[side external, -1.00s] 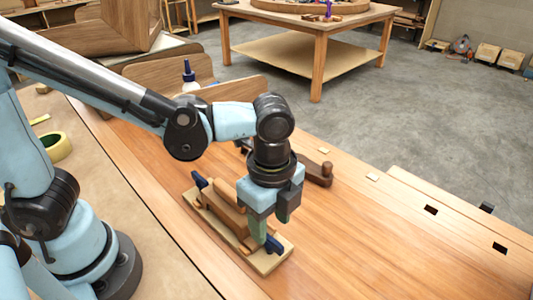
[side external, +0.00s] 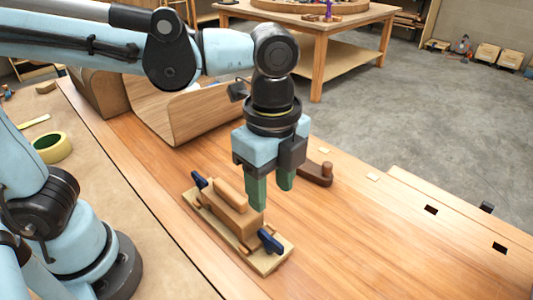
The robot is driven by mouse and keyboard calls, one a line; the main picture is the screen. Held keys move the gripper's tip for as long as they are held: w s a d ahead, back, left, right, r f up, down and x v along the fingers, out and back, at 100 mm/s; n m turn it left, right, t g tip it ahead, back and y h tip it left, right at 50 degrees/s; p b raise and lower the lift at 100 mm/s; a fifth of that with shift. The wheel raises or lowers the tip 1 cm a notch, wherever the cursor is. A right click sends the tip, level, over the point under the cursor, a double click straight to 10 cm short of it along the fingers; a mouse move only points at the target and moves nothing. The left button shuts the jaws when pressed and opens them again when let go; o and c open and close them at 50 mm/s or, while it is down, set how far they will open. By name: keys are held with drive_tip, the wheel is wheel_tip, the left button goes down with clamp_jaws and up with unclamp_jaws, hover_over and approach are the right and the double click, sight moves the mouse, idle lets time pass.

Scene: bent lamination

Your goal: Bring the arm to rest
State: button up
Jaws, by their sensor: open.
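My gripper (side external: 271,200) hangs over the workbench (side external: 350,240), pointing down. Its two green fingers are apart with nothing between them. Below and slightly left of it, a wooden form (side external: 228,212) with a bent strip sits on a pale base board (side external: 205,222). Two dark blue clamps stand on that board, one at the far end (side external: 199,179) and one at the near end (side external: 270,241). The fingertips look above the form, apart from the near clamp. Part of the form's far right side is hidden behind the fingers.
A dark wooden hand tool (side external: 318,173) lies right of my gripper. Curved wooden panels (side external: 178,110) stand behind, under my arm. A yellow-green tape roll (side external: 52,148) lies at left. The bench's right side is mostly clear. Another table (side external: 345,30) stands behind.

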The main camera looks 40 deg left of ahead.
drive_tip(key=w+a+f+n+t, duration=0.1)
drive_tip(key=a+n+t, duration=0.2)
drive_tip(key=a+n, duration=0.6)
drive_tip(key=w+a+f+n+t, duration=0.1)
drive_tip(key=a+n+t, duration=0.3)
drive_tip(key=a+n, duration=0.5)
drive_tip(key=shift+w+f, duration=0.2)
drive_tip(key=shift+f, duration=0.1)
drive_tip(key=shift+a, duration=0.1)
